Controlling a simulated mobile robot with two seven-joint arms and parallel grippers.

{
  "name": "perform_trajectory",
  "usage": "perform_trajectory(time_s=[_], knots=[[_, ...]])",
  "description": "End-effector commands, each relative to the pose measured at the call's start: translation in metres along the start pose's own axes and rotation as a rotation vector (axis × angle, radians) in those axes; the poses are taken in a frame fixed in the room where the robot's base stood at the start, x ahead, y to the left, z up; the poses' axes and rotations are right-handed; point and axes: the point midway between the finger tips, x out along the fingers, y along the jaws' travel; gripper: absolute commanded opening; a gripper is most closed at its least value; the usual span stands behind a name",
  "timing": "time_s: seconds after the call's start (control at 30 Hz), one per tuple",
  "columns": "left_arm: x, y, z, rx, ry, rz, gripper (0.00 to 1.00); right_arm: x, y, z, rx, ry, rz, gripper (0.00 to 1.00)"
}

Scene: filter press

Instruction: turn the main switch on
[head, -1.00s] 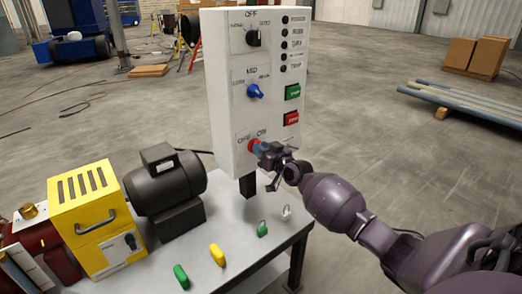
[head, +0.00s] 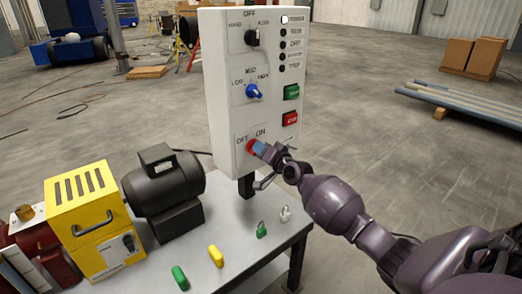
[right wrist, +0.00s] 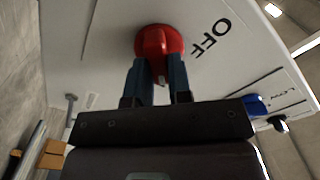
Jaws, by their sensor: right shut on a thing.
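The main switch is a red rotary knob (head: 252,147) low on the white control box, with OFF and ON lettering above it. It also shows in the right wrist view (right wrist: 160,40), with OFF to its right. My right gripper (head: 260,150) is shut on the red knob, its two blue-grey fingers on either side of it. The top indicator lamp (head: 285,20), by the power label, is lit white; the lamps below it are dark. My left gripper is not in view.
The white control box (head: 225,110) also carries a black selector (head: 252,38), a blue selector (head: 253,91), a green button (head: 291,92) and a red button (head: 290,119). A yellow box (head: 85,200), a dark motor (head: 160,180) and several padlocks stand on the grey table (head: 225,225).

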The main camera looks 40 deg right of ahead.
Motion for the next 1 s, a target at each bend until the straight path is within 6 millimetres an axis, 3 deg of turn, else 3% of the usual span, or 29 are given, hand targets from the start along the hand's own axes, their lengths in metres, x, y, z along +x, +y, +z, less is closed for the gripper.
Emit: perform_trajectory(time_s=[0.47,0.5,0.67,1.0], knots=[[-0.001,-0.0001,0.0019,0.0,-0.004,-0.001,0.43,-0.0002,0.0005,0.0009,0.018,-0.001,0.001,0.0],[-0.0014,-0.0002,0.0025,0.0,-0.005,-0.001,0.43,-0.0002,0.0005,0.0009,0.018,-0.001,0.001,0.21],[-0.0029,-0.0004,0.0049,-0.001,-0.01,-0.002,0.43,-0.0002,0.0005,0.0006,0.017,-0.001,0.001,0.45],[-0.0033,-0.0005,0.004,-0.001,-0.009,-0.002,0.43,-0.0027,0.0001,0.0001,0.015,-0.001,0.0,0.45]])
